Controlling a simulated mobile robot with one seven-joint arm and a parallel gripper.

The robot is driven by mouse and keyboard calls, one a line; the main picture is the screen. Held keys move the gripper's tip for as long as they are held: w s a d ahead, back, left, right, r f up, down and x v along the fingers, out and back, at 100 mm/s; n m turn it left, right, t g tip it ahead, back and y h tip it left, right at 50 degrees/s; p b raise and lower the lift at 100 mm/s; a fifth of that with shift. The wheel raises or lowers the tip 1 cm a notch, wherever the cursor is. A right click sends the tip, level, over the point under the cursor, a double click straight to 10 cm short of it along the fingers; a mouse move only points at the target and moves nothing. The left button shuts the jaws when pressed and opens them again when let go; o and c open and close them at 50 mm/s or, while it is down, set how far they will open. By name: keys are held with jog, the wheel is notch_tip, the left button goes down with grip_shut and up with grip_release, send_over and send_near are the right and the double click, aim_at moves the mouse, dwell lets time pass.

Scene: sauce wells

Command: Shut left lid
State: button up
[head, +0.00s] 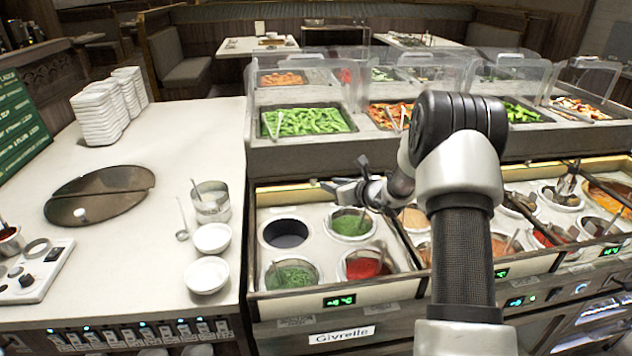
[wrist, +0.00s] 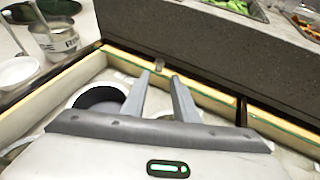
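The left sauce bay (head: 318,217) stands open at the front of the counter, with its round wells uncovered. Its pale inner rim and back edge also show in the wrist view (wrist: 120,62). I cannot clearly make out the left lid; a raised panel along the bay's back edge cannot be told from the frame. My gripper (head: 345,186) is over the back of this bay. In the wrist view my gripper (wrist: 160,76) is open and empty, its fingertips close to the back edge.
A dark sauce well (head: 285,233) is left of my gripper. Food pans under clear guards (head: 300,75) stand behind. White bowls (head: 212,238), a metal pot (head: 210,203) and a round brown two-part cover (head: 115,180) are on the left counter.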

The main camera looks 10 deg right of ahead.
aim_at(315, 180)
jog(key=x, duration=1)
jog(key=shift+w+a+f, duration=0.1)
jog(key=shift+w+a, duration=0.1)
jog(key=shift+w, duration=0.1)
grip_shut()
